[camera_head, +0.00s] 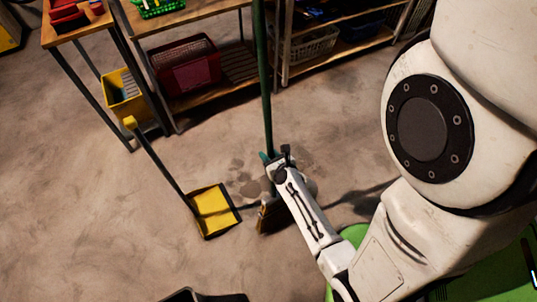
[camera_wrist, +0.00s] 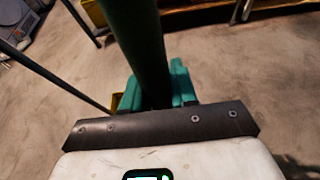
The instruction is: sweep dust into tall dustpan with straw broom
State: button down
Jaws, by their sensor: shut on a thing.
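The straw broom has a long green handle (camera_head: 265,80) that stands nearly upright, with its brown bristle head (camera_head: 266,216) low at the floor. My gripper (camera_head: 270,160) is shut around the lower part of the handle. In the wrist view the handle (camera_wrist: 138,45) passes between my teal fingers (camera_wrist: 155,88). The tall dustpan (camera_head: 213,211) has a yellow pan on the floor, just left of the broom head, and a dark handle leaning up left to a yellow tip. Dark dust patches (camera_head: 246,182) lie on the floor behind the pan and broom head, partly hidden by my gripper.
Wooden-topped shelves (camera_head: 190,14) with metal legs stand at the back, holding a red basket (camera_head: 190,66) and a white basket (camera_head: 314,43). A yellow bin (camera_head: 125,92) hangs beside them. A black object (camera_head: 203,296) shows at the front edge. The floor at left is clear.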

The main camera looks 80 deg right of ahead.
jog(key=shift+f, duration=0.2)
jog(key=w+d+p, duration=0.2)
jog(key=w+d, duration=0.8)
jog(key=d, duration=0.2)
jog(key=shift+w+d+f, duration=0.15)
jog(key=shift+w+d, duration=0.1)
jog(key=shift+w, duration=0.15)
dwell(0.7)
jog(key=r+p, duration=0.1)
jog(key=s+a+r+p, duration=0.1)
jog(key=r+p, duration=0.3)
jog(key=shift+s+a, duration=0.15)
jog(key=shift+a, duration=0.2)
dwell(0.5)
